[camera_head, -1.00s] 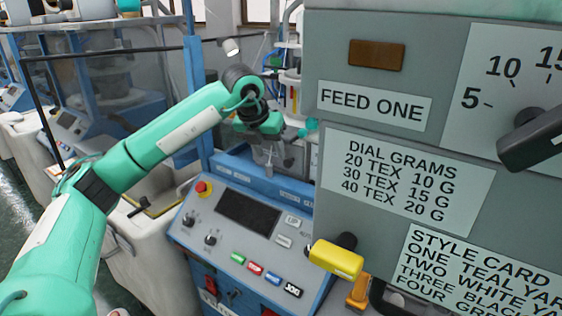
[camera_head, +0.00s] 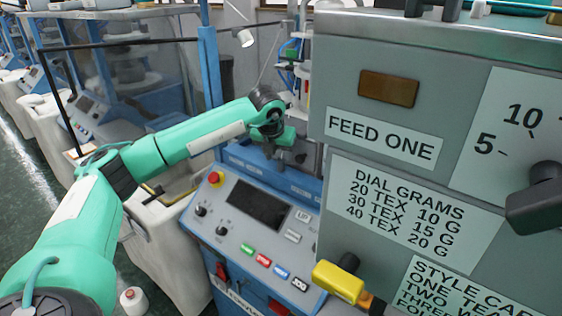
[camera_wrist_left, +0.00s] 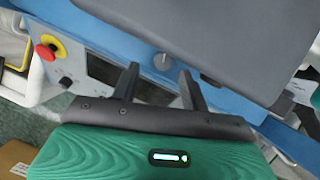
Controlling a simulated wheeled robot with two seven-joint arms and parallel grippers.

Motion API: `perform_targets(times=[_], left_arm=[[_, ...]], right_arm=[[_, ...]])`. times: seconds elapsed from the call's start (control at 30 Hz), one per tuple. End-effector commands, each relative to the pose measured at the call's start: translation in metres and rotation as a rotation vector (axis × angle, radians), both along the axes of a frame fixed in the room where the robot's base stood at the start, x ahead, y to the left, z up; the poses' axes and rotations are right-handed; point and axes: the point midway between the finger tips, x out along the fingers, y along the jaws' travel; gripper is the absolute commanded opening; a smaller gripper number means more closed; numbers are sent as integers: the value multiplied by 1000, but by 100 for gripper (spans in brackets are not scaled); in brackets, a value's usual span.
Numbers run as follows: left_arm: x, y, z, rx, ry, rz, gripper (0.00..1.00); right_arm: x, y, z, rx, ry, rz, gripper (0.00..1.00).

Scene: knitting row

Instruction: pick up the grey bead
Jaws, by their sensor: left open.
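I cannot make out the grey bead for certain in either view. A small round grey piece (camera_wrist_left: 163,62) sits on the blue machine frame, between and just beyond the fingertips in the left wrist view; I cannot tell whether it is the bead or a knob. My left gripper (camera_wrist_left: 159,73) is open, its two dark fingers apart with nothing between them. In the head view the left gripper (camera_head: 278,155) is small and dark above the back of the sloped control panel. My right gripper is not in view.
The control panel (camera_head: 240,240) has a dark screen, coloured buttons and a red stop button (camera_head: 214,178). A large grey box (camera_head: 340,150) with labels, a yellow handle (camera_head: 338,282) and a dark lever fills the right side. A white cone (camera_head: 133,299) stands low at left.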

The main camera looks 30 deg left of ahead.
Motion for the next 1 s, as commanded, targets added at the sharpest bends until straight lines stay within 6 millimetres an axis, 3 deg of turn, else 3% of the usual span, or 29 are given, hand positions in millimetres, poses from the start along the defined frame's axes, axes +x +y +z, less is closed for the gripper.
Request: perform_targets(times=[0.1, 0.3, 0.5, 0.53, 0.77, 1.0], left_arm=[[7, -1, -10, 1, 4, 1, 45], [14, 1, -29, 1, 1, 0, 45], [15, 1, -31, 1, 0, 0, 45], [15, 1, -31, 1, 0, 0, 43], [15, 1, -31, 0, 0, 1, 0], [14, 1, -31, 0, 0, 1, 0]], right_arm=[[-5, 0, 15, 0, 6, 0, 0], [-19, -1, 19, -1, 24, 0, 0], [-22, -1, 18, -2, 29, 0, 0], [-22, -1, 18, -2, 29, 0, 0], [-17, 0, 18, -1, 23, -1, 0], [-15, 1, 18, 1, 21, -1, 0]])
